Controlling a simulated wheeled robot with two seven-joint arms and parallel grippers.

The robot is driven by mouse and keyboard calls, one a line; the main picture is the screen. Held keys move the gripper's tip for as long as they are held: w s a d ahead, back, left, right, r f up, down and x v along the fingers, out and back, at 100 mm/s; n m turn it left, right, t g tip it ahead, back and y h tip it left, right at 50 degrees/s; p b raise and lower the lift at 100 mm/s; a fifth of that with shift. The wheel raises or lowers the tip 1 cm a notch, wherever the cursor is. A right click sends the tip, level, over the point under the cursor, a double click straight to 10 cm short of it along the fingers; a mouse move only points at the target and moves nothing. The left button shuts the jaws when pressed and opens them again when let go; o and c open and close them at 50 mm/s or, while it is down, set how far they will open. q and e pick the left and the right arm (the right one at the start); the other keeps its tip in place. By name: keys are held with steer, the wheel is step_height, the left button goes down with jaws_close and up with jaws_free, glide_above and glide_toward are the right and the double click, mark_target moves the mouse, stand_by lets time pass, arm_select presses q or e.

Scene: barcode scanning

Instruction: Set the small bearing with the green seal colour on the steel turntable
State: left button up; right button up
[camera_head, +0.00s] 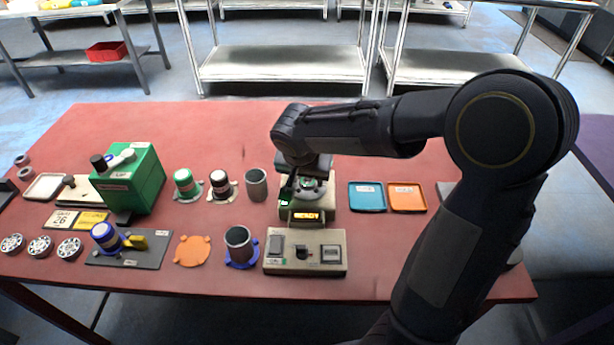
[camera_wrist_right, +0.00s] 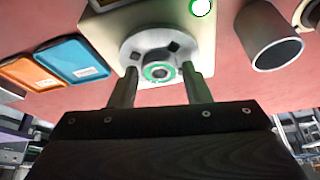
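The small bearing with the green seal (camera_wrist_right: 158,73) is between my right fingertips in the right wrist view, in front of the steel turntable's disc. It appears to rest on the turntable, though contact underneath is hidden. The steel turntable (camera_wrist_right: 130,48) is a round grey disc with dark square pads; in the head view the turntable (camera_head: 316,194) sits on the beige device with a lit display. My right gripper (camera_wrist_right: 160,76) is open, with a narrow gap on each side of the bearing. In the head view the right gripper (camera_head: 305,186) is over the turntable. My left gripper is out of view.
Blue (camera_head: 367,197) and orange (camera_head: 407,198) trays lie right of the device. A switch box (camera_head: 305,262) stands in front. Grey cups (camera_head: 256,184), a green press (camera_head: 130,178) and several wheel-like bearings are to the left. The table's back is clear.

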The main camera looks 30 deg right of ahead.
steer(key=shift+o, duration=1.1)
steer(key=shift+r, duration=0.2)
steer(key=shift+a+r, duration=0.1)
steer(key=shift+r, duration=0.25)
steer(key=p+v, duration=0.2)
steer(key=v, duration=0.9)
steer(key=s+a+f+n+t+y, duration=0.1)
steer(key=s+f+n+y, duration=0.2)
steer(key=s, duration=0.6)
steer(key=s+a+f+n+t+y, duration=0.1)
steer(key=s+a+f+n+y, duration=0.1)
steer(key=s, duration=0.7)
steer(key=shift+s+a+f+n+y, duration=0.25)
steer(key=shift+f+n+y, duration=0.4)
steer(key=shift+n+y, duration=0.35)
